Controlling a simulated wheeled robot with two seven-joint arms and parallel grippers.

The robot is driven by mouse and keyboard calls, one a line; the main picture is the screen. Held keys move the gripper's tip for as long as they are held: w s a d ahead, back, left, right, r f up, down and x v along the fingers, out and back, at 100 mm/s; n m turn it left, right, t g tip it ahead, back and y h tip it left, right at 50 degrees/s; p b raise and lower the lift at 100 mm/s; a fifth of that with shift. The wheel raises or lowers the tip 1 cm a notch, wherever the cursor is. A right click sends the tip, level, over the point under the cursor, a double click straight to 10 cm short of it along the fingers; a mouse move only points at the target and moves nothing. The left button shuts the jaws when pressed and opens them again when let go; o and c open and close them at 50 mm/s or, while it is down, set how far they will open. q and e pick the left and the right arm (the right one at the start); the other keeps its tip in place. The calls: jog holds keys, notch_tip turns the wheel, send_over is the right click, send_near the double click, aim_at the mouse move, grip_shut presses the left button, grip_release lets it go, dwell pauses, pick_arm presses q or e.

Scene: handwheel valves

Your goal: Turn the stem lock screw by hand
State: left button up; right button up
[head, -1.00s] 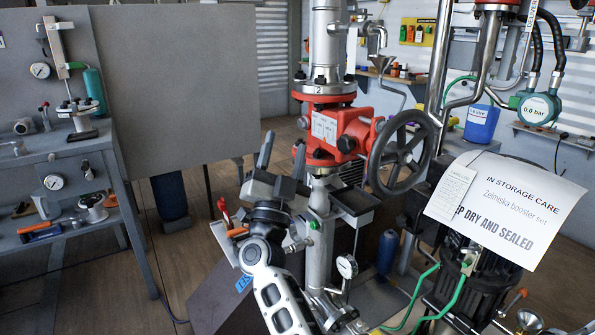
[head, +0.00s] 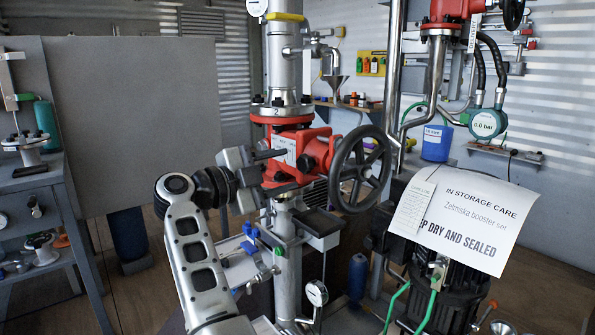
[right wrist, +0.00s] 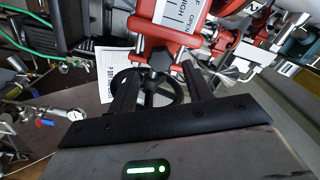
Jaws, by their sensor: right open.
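The red valve body (head: 292,150) stands on a vertical pipe under the flange marked 2, with a dark handwheel (head: 360,170) on its right. My right gripper (head: 272,167) is open and points right at the body's left side. In the right wrist view, the red valve body (right wrist: 185,22) lies just beyond the open fingers (right wrist: 158,82), and the handwheel (right wrist: 155,98) shows between them. Nothing is visibly held. My left gripper is not in view.
A paper sign (head: 465,215) hangs over the dark pump at the right. A pressure gauge (head: 316,293) and a small dark tray (head: 318,222) sit below the valve.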

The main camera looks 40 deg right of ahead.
aim_at(302, 164)
jog(key=d+b, duration=0.1)
jog(key=d, duration=0.2)
jog(key=shift+d+f, duration=0.1)
jog(key=shift+d, duration=0.15)
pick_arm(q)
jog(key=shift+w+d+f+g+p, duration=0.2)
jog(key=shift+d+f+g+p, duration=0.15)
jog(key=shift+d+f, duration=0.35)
pick_arm(e)
jog(key=shift+r, duration=0.2)
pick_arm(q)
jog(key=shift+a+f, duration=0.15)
pick_arm(e)
jog(key=shift+d, duration=0.1)
jog(key=c, duration=0.7)
